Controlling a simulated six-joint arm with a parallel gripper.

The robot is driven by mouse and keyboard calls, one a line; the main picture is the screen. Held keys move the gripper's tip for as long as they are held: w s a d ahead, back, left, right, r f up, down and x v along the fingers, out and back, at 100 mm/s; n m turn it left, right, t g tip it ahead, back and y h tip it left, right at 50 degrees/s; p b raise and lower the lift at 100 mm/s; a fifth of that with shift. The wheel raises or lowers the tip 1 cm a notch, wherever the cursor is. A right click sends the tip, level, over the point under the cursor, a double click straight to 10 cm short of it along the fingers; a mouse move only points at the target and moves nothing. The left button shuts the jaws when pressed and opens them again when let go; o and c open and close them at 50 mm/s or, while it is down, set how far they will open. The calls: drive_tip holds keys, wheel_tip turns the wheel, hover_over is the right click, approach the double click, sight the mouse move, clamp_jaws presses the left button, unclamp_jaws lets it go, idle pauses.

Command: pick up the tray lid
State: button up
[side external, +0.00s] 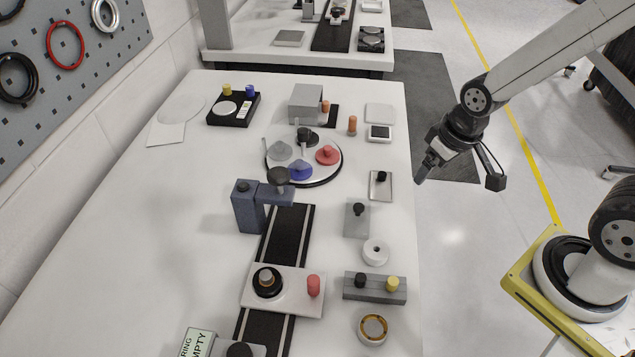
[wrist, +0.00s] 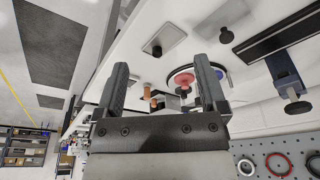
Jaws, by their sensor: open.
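Two flat pieces with black knobs could be the tray lid, and I cannot tell which. One is a light rectangular plate (side external: 376,192) with a raised rim, near the table's right edge; it also shows in the wrist view (wrist: 174,33). The other is a plain grey plate (side external: 355,230) just in front of it; it also shows in the wrist view (wrist: 213,27). My gripper (side external: 421,177) is open and empty, above and off the table's right edge, to the right of both plates. Its two dark fingers stand apart in the wrist view (wrist: 161,65).
A round turntable (side external: 313,172) with coloured knobbed pieces stands left of the plates. An orange cylinder (side external: 352,125) stands behind. A dark clamp post (side external: 247,208) stands left.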

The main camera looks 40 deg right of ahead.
drive_tip(key=shift+c, duration=0.6)
drive_tip(key=n+g+y, duration=0.2)
drive_tip(key=n+g, duration=0.1)
drive_tip(key=n, duration=1.5)
hover_over(358, 206)
drive_tip(key=d, duration=0.1)
wheel_tip(358, 206, down, 2)
drive_tip(key=shift+d, duration=0.15)
drive_tip(key=shift+f, duration=0.1)
drive_tip(key=shift+a+f, duration=0.2)
drive_tip(key=shift+f, duration=1)
